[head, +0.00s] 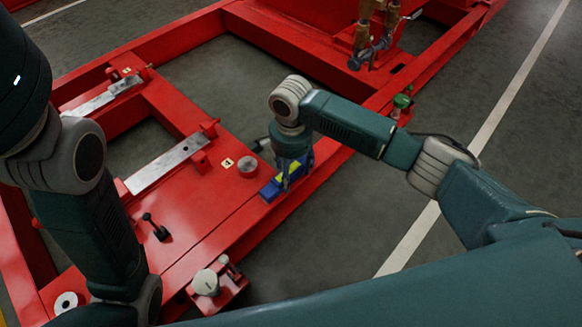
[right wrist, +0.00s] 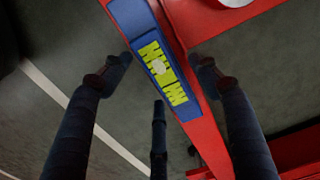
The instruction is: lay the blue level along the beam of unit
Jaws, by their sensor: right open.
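The blue level (head: 269,191) with yellow-green markings lies on the red beam (head: 330,163) of the pumpset frame, mostly under my right gripper.
A round metal piece (head: 248,166) stands on the red frame close to the level. Two flat metal bars (head: 168,164) lie on the frame farther left. A black lever (head: 156,227) and a pale round knob (head: 205,282) are nearer. Grey floor (head: 310,245) is clear at right.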

